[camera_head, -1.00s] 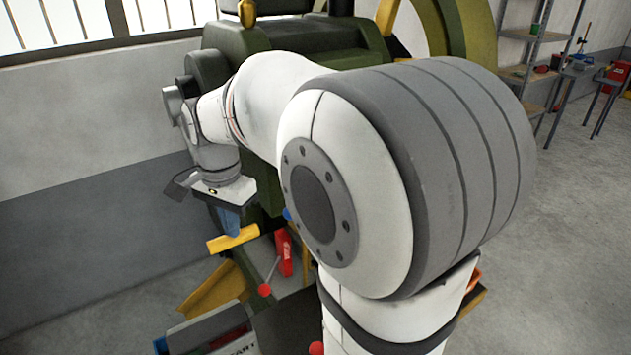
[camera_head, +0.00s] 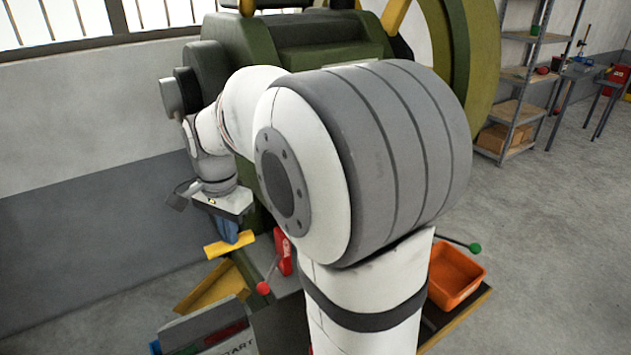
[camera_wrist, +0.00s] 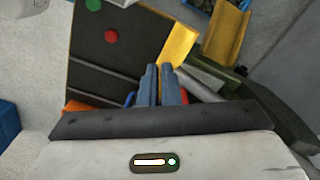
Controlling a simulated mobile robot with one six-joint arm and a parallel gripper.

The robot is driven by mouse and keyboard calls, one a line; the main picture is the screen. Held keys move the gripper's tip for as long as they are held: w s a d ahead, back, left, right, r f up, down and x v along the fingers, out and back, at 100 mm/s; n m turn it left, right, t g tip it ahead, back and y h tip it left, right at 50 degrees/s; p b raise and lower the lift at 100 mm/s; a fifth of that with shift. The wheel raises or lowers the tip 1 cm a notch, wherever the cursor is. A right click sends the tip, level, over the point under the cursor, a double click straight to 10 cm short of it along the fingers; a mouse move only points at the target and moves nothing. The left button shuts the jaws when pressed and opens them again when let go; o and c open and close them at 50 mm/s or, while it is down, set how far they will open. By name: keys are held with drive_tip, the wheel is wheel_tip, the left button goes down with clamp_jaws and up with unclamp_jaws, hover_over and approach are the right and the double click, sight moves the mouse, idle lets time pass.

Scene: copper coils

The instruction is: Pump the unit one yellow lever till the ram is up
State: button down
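The yellow lever (camera_head: 216,249) is a flat yellow bar at the lower left of the head view, low beside the green machine. In the wrist view the yellow lever (camera_wrist: 182,40) runs up and to the right from the fingertips. My gripper (camera_head: 229,240) points down at the middle of the bar, its blue fingers seeming to touch its top. In the wrist view my gripper (camera_wrist: 158,68) has its fingers almost together, with a gap narrower than the bar. The fingers hide part of the bar. The ram cannot be made out.
A red lever block (camera_head: 283,252) and a red-knobbed rod (camera_head: 263,288) stand just right of the yellow bar. A yellow angled plate (camera_head: 213,287) lies below it. The green machine (camera_head: 300,45) rises behind. An orange bin (camera_head: 457,275) sits at the right; open floor lies beyond.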

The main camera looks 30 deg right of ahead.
drive_tip(key=shift+f, duration=0.3)
